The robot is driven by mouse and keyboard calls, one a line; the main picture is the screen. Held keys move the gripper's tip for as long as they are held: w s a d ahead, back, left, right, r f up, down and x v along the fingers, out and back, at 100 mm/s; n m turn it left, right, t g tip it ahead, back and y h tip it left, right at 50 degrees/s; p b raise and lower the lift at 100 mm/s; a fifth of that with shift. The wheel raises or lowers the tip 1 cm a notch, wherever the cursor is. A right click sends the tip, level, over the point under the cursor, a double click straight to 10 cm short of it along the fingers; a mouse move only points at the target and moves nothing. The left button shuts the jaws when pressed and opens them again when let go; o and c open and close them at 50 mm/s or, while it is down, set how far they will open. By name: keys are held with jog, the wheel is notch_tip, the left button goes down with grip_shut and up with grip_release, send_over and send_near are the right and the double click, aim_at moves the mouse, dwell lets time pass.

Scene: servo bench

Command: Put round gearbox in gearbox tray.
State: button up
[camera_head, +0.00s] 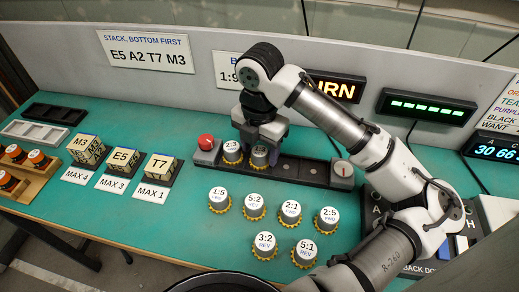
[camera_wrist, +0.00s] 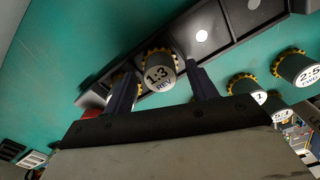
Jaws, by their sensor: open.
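The dark gearbox tray (camera_head: 290,168) runs across the middle of the bench. A round gearbox marked 2:3 (camera_head: 232,150) sits at its left end. Beside it is a round gearbox marked 1:3 REV (camera_head: 259,158), also in the wrist view (camera_wrist: 159,72). My gripper (camera_head: 261,146) is over the 1:3 gearbox, its open fingers on either side of it in the wrist view (camera_wrist: 163,78). I cannot tell whether they touch it. Several more round gearboxes, including 1:5 FWD (camera_head: 219,198) and 5:1 REV (camera_head: 305,252), stand on the bench in front.
Lettered blocks (camera_head: 123,160) and a wooden rack (camera_head: 22,172) are at left. A black control panel (camera_head: 425,262) is at right. Tray positions right of 1:3 look empty.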

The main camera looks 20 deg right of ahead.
aim_at(259, 151)
notch_tip(259, 151, up, 11)
dwell(0.3)
